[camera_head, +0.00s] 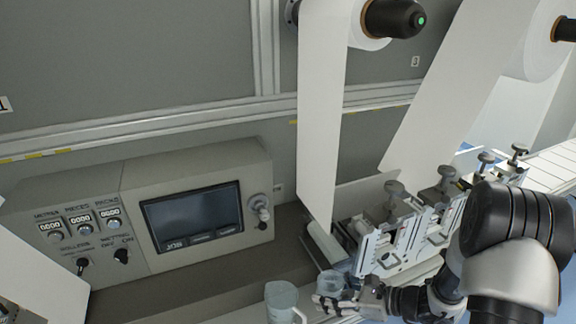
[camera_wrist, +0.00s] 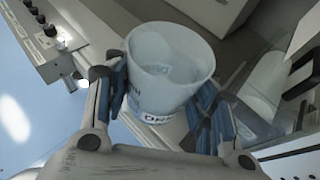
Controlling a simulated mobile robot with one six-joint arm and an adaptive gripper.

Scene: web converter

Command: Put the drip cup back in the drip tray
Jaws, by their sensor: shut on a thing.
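The drip cup (camera_wrist: 168,62) is a translucent pale cup with dark lettering low on its side. My gripper (camera_wrist: 160,92) is shut on it, one blue-padded finger on each side, with the open rim facing the wrist camera. In the head view the cup (camera_head: 330,281) is in my gripper (camera_head: 338,299) at the bottom, just below the white roller units. Its underside is hidden, so I cannot tell whether it touches anything. I cannot clearly make out the drip tray in either view.
A clear jug with a handle (camera_head: 282,298) stands close to the left of the held cup. The control panel with a screen (camera_head: 196,217) is farther left. White paper webs (camera_head: 321,110) hang behind, and clamp units with knobs (camera_head: 396,220) stand above and right of my gripper.

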